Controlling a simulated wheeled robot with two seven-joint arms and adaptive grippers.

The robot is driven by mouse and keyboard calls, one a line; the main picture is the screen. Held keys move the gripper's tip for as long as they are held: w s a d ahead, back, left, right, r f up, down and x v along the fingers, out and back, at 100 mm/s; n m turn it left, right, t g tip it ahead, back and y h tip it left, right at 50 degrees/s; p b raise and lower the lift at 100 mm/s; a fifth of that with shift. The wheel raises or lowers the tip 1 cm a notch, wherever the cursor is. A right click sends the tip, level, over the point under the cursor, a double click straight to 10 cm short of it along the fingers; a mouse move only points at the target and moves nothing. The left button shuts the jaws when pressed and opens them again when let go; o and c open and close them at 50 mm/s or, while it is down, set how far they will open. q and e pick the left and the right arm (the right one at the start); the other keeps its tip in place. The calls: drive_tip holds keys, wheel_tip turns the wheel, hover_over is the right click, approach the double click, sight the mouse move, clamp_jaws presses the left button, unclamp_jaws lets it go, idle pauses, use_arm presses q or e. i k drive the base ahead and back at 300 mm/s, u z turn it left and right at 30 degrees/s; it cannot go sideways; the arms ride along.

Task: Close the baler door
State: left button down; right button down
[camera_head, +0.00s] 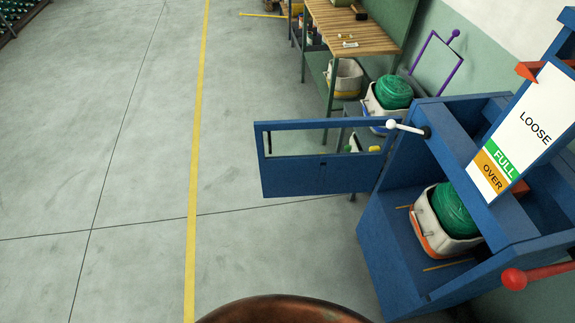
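The blue baler (372,242) stands at the right of the head view. Its blue door (318,178) is swung wide open to the left, with a window-like opening in its upper part. A lever with a white knob (392,125) sits near the baler's upper left post. Inside the open baler is a white and orange tub (428,232) with a green netting bundle (456,210). Neither of my grippers is in view.
A wooden-topped workbench (350,30) stands behind the door, with tubs below and beside it. A lever with a red knob (514,279) juts out at the lower right. A sign reading LOOSE, FULL, OVER (527,130) is on the baler. The floor left of the door is clear, with a yellow line (197,150).

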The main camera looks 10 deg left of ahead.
sight(304, 175)
drive_tip(key=k, duration=0.5)
drive_tip(key=u, duration=1.5)
drive_tip(key=i, duration=1.1)
drive_tip(key=z, duration=2)
